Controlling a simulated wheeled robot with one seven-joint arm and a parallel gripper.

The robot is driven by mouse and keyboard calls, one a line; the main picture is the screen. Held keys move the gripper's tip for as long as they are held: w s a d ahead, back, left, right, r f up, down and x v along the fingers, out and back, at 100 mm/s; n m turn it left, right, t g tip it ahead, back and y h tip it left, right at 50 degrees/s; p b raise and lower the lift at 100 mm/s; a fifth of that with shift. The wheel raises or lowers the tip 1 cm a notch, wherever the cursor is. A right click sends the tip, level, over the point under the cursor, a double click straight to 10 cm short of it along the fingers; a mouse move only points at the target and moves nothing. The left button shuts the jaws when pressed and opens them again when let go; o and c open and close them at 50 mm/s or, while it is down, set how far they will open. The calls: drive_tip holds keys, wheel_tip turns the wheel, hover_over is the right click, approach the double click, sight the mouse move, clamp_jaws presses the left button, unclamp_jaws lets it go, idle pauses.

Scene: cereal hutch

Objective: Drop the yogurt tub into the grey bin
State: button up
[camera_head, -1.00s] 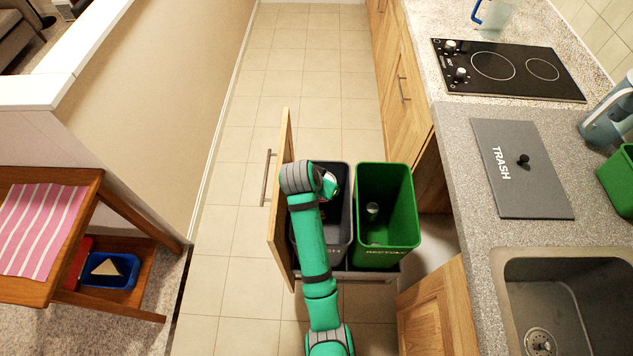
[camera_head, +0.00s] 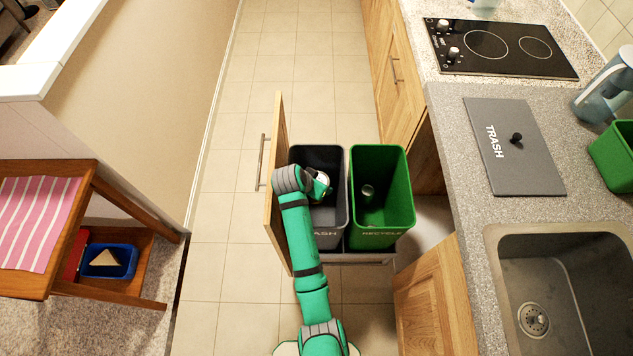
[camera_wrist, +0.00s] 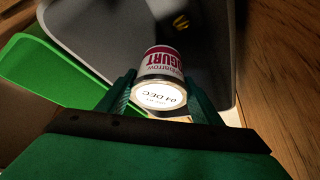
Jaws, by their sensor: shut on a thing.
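The yogurt tub (camera_wrist: 162,80) is white with a red label and a date on its pale end. My gripper (camera_wrist: 160,102) is shut on it in the wrist view, one finger on each side. The grey bin (camera_head: 331,226) stands in the pulled-out drawer, with its lid off.
A green recycling bin (camera_head: 391,228) stands right beside the grey bin, with a can inside. The wooden drawer front (camera_head: 278,190) rises close on the left. A grey trash lid (camera_head: 513,165) lies on the counter to the right.

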drive_tip(key=o, duration=1.2)
drive_tip(key=shift+o, duration=0.2)
wheel_tip(320, 180, up, 3)
drive_tip(key=shift+w+f, duration=0.1)
drive_tip(key=s+r, duration=1)
drive_tip(key=s, duration=0.4)
drive_tip(key=shift+r, duration=0.1)
drive_tip(key=shift+d, duration=0.2)
